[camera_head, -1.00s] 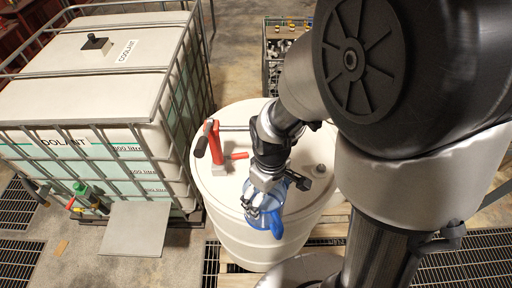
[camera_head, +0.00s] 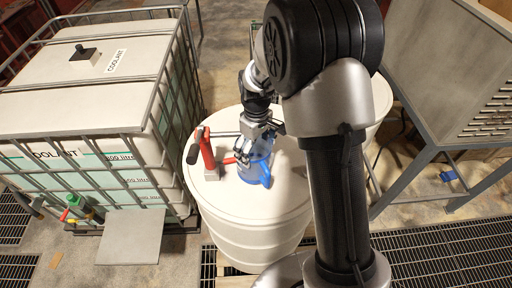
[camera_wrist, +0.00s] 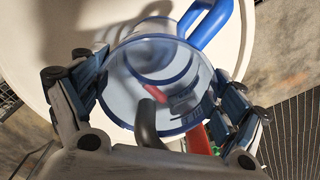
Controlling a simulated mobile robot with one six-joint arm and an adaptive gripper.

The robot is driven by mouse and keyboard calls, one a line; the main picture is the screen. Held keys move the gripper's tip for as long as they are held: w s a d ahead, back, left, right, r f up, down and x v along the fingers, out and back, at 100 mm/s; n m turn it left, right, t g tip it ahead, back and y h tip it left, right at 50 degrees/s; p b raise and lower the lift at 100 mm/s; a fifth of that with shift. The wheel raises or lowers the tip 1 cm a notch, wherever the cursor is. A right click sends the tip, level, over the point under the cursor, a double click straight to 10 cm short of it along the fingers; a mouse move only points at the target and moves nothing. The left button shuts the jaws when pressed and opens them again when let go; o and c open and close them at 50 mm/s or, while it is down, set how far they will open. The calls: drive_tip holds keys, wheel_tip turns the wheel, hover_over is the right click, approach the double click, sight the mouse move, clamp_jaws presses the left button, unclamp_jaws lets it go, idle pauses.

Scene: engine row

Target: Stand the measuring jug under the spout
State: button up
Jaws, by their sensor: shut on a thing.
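The measuring jug (camera_head: 257,168) is clear with a blue rim and blue handle. My gripper (camera_head: 258,140) is shut on it, with one finger on each side in the wrist view (camera_wrist: 160,95). The jug is over the white drum's top (camera_head: 280,205), close to the right of the red hand pump (camera_head: 209,158). I cannot tell whether its base touches the drum. A grey pipe (camera_head: 224,134) runs from the pump toward my gripper, which hides its right end. In the wrist view a dark curved tube (camera_wrist: 147,122) overlaps the jug; whether it is the spout is unclear.
A caged coolant tank (camera_head: 75,125) with a green tap (camera_head: 78,203) stands left, a grey plate (camera_head: 130,236) before it. A grey metal bench (camera_head: 440,140) stands right. The drum's front top is clear. Floor gratings (camera_head: 450,262) lie at the front.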

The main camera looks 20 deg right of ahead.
drive_tip(key=shift+w+d+f, duration=0.1)
drive_tip(key=shift+w+f, duration=0.5)
drive_tip(key=shift+f, duration=0.15)
drive_tip(key=shift+s+f+b, duration=0.1)
drive_tip(key=shift+f+b, duration=0.35)
drive_tip(key=shift+f, duration=0.2)
drive_tip(key=o, duration=1.3)
